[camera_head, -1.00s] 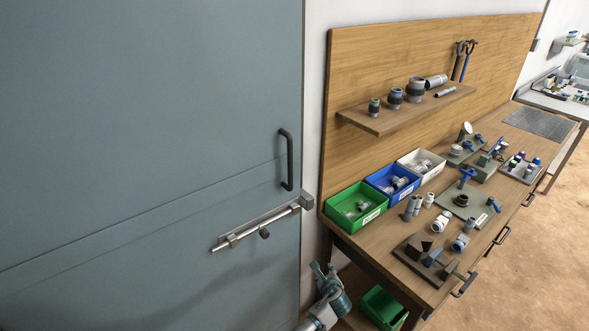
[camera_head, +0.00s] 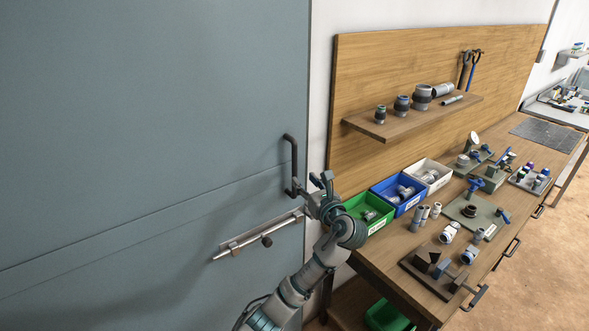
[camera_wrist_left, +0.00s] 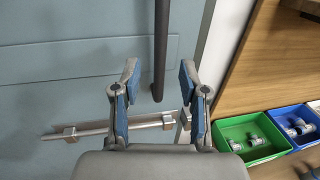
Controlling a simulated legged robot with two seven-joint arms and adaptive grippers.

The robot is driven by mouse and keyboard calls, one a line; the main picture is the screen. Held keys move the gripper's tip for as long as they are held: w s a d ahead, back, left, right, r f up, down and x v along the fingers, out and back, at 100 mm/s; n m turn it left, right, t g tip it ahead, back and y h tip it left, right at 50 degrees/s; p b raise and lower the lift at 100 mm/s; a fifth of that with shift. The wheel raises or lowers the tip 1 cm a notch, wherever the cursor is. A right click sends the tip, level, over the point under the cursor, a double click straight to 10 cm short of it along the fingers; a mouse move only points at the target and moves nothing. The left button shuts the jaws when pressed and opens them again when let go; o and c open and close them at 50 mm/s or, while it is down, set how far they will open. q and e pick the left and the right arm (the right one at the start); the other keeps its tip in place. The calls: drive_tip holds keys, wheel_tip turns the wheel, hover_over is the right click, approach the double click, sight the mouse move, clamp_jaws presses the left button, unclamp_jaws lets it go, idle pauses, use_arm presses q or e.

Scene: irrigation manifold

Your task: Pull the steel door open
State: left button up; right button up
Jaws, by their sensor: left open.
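The steel door (camera_head: 150,130) is a large blue-grey panel filling the left of the head view, and it looks shut. Its dark vertical pull handle (camera_head: 294,165) is near the right edge. My left gripper (camera_head: 313,184) is open beside the handle's lower end. In the left wrist view, the handle (camera_wrist_left: 161,45) runs down between the two spread fingers (camera_wrist_left: 158,72), with space on both sides; I cannot tell its depth from the fingertips. My right gripper is not in view.
A wooden workbench (camera_head: 400,262) stands right of the door, with green (camera_head: 375,226), blue (camera_head: 413,202) and white (camera_head: 443,180) bins close to my left arm. A shelf (camera_head: 410,122) with fittings is above. Open floor (camera_head: 540,270) lies at the right.

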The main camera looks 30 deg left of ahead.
sight(296, 170)
use_arm(q)
drive_tip(key=x, duration=0.8)
drive_tip(key=shift+w+d, duration=0.1)
drive_tip(key=shift+d, duration=0.05)
clamp_jaws()
